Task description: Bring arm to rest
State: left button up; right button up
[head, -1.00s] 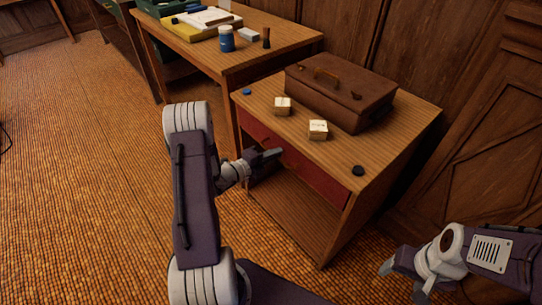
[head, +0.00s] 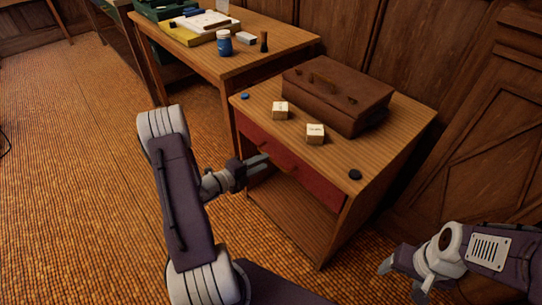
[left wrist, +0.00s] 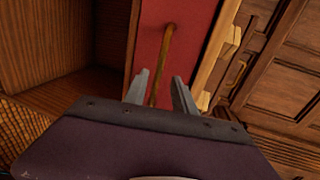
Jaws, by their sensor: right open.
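My left gripper (head: 268,164) is in front of the red drawer front (head: 323,184) of the small wooden cabinet. In the left wrist view its two fingers (left wrist: 161,90) are apart, with the drawer's brown bar handle (left wrist: 167,50) showing between them. I cannot tell whether they touch the handle, and nothing is clamped. The drawer looks shut. My right gripper (head: 400,278) is open and empty at the lower right of the head view, apart from the cabinet.
On the cabinet top (head: 300,155) are a brown briefcase (head: 338,93), two small boxes (head: 280,110) (head: 315,133), a blue disc (head: 245,96) and a black disc (head: 355,174). Below the drawer is an open shelf. A desk (head: 265,60) stands behind. The floor at left is clear.

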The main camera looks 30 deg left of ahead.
pick_arm(q)
jog(key=v, duration=0.3)
jog(key=shift+s, duration=0.2)
jog(key=shift+d+p, duration=0.1)
jog(key=shift+p, duration=0.2)
